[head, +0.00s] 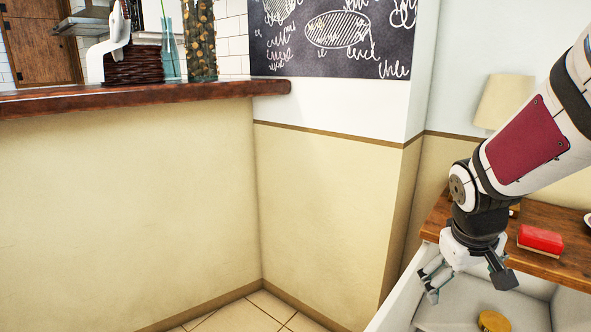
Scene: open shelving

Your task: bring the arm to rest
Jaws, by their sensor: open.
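My arm comes in from the upper right of the head view and bends down at the wrist. My gripper (466,287) is open, with its fingers spread and pointing down. I see nothing between the fingers. It is in front of the wooden shelf top and above a white, open-topped space at the lower right. A yellow object (494,321) lies low in that white space, just below and right of the fingers, cut off by the bottom edge.
A red box-like object (540,239) sits on the wooden top (573,262) right of my gripper, with a lamp (503,101) behind. A counter (140,96) with vases stands at left. Tiled floor (245,312) shows at bottom centre.

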